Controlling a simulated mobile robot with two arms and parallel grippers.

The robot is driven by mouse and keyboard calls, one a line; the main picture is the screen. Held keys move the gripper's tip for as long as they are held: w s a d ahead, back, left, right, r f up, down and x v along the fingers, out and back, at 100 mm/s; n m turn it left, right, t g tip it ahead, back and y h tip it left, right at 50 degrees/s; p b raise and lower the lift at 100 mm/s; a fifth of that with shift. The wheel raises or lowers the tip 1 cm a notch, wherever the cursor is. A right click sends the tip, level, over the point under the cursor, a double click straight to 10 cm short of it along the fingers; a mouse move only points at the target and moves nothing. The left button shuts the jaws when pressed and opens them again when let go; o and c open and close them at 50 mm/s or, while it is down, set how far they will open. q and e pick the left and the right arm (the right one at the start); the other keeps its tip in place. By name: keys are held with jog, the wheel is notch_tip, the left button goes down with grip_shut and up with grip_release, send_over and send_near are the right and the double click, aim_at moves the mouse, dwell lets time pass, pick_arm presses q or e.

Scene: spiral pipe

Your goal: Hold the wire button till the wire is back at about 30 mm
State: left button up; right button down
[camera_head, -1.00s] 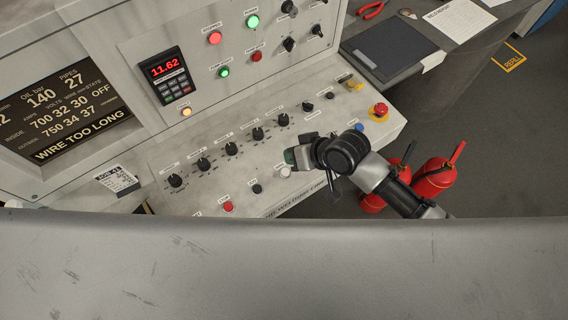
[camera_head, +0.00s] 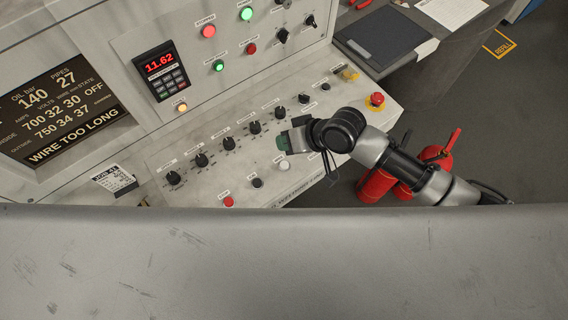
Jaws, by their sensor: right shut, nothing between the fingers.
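The control desk's dark screen (camera_head: 62,118) reads WIRE TOO LONG, with inside values 700, 32, 30, OFF and outside values 750, 34, 37. On the sloping desk are a white button (camera_head: 284,165), a black button (camera_head: 257,183) and a red button (camera_head: 229,201); their labels are too small to read, so I cannot tell which is the wire button. My right gripper (camera_head: 283,143) is shut and empty, just above the white button in the picture and apart from it. My right arm hides part of the desk. My left gripper is not in view.
A row of black knobs (camera_head: 201,160) runs beside the gripper. A red emergency stop (camera_head: 375,100) sits on the desk's right end. A red display (camera_head: 160,62) reads 11.62.

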jog(key=b, duration=0.5)
send_over(286, 163)
notch_tip(286, 163, down, 5)
jog(key=shift+f, duration=0.1)
notch_tip(286, 163, down, 2)
jog(key=shift+w+f+b, duration=0.1)
jog(key=shift+b, duration=0.45)
jog(key=shift+f, duration=0.1)
dwell(1.0)
jog(key=shift+f, duration=0.35)
jog(key=shift+f, duration=0.45)
dwell(1.8)
jog(key=shift+r, duration=0.1)
dwell(0.5)
jog(key=shift+r+p, duration=0.7)
jog(key=shift+r, duration=0.05)
